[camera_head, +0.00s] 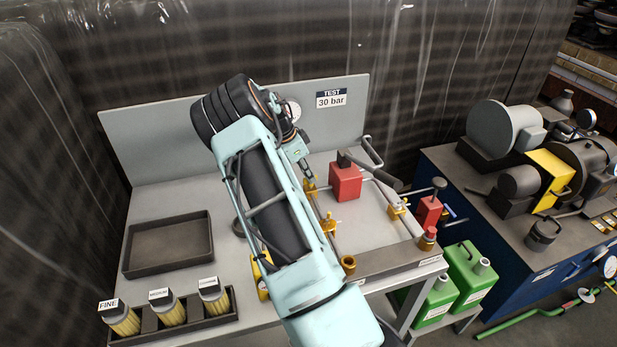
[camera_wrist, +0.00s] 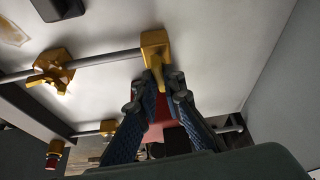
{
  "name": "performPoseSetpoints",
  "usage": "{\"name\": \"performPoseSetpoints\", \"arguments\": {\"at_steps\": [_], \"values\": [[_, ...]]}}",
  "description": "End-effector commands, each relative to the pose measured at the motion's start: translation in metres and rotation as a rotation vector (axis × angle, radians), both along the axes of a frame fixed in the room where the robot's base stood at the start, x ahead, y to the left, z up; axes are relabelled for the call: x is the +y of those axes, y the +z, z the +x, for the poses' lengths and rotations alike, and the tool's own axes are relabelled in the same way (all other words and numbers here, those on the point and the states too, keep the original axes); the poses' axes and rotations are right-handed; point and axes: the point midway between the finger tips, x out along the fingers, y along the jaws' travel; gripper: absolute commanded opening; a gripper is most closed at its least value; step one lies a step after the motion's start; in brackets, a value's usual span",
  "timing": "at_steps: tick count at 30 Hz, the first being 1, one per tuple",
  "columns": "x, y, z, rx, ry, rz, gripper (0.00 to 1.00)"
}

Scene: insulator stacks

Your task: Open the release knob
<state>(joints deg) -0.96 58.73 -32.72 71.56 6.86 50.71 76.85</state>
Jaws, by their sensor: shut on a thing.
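My gripper (camera_wrist: 164,84) is shut on the narrow yellow handle (camera_wrist: 157,74) of a yellow pipe fitting in the wrist view. Its blue-grey fingers close in around the handle from both sides, and their pads hide part of it. The fitting's block (camera_wrist: 154,43) sits at the end of a grey pipe. In the head view my gripper (camera_head: 304,170) points down at this fitting (camera_head: 310,188), left of the red box (camera_head: 345,181). I cannot tell for certain that this handle is the release knob.
Other yellow fittings (camera_head: 328,224) (camera_head: 397,209) sit on the pipes. An empty dark tray (camera_head: 168,245) and labelled filters (camera_head: 172,308) are at left. The grey back panel (camera_head: 200,140) stands close behind my gripper.

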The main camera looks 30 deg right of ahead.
Motion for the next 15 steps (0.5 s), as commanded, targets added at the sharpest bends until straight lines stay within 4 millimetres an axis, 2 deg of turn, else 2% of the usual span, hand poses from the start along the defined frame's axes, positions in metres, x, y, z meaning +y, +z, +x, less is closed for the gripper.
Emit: {"name": "performPoseSetpoints", "arguments": {"at_steps": [15], "values": [[-0.0005, -0.0037, -0.0033, -0.004, 0.462, 0.001, 0.0]]}}
